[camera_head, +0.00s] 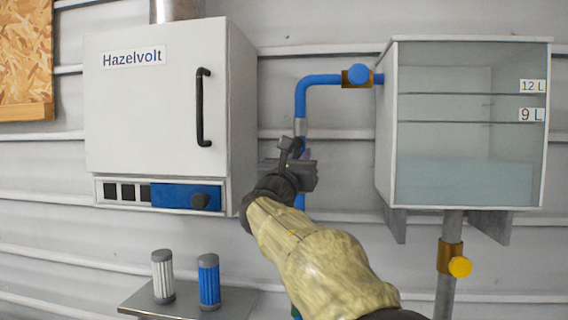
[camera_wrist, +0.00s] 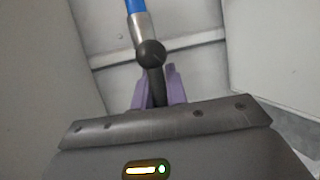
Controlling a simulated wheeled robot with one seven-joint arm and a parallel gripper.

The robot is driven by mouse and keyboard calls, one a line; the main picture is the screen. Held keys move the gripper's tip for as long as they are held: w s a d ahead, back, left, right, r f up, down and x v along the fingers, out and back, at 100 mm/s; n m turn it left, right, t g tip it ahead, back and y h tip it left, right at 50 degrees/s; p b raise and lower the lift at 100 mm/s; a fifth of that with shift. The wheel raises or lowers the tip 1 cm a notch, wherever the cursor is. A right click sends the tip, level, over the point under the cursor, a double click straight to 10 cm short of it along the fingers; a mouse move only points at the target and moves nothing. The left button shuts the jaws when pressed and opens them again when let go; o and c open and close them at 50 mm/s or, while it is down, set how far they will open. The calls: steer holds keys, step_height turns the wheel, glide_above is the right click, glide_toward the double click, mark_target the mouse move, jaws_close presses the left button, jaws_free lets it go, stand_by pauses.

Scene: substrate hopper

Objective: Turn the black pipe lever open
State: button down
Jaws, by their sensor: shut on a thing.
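The black pipe lever shows in the wrist view as a round black knob (camera_wrist: 151,53) on a dark stem. The stem sits between the two purple fingers of my gripper (camera_wrist: 156,80), which is shut on it. The knob sticks out past the fingertips, in front of the grey metal fitting of the blue pipe. In the head view my gripper (camera_head: 303,153) is at the vertical blue pipe (camera_head: 301,98), just below its grey fitting (camera_head: 300,127). My gripper and arm hide most of the lever there, so its exact angle is hard to tell.
A white Hazelvolt cabinet (camera_head: 140,110) with a black handle is close on the left. A clear-fronted tank (camera_head: 470,140) hangs on the right, with a blue-knobbed valve (camera_head: 357,75) and a yellow-knobbed valve (camera_head: 453,260). Two filters (camera_head: 208,280) stand on a low shelf (camera_head: 235,302).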

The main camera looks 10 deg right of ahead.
steer(key=shift+w+a+f+n, duration=0.1)
steer(key=shift+f+n, duration=0.05)
steer(key=shift+n, duration=0.15)
steer(key=c, duration=1.4)
jaws_free()
steer(key=b+v, duration=0.6)
steer(key=v, duration=1.1)
steer(key=shift+s+b, duration=0.3)
steer(key=shift+b, duration=0.1)
steer(key=shift+w+f, duration=0.1)
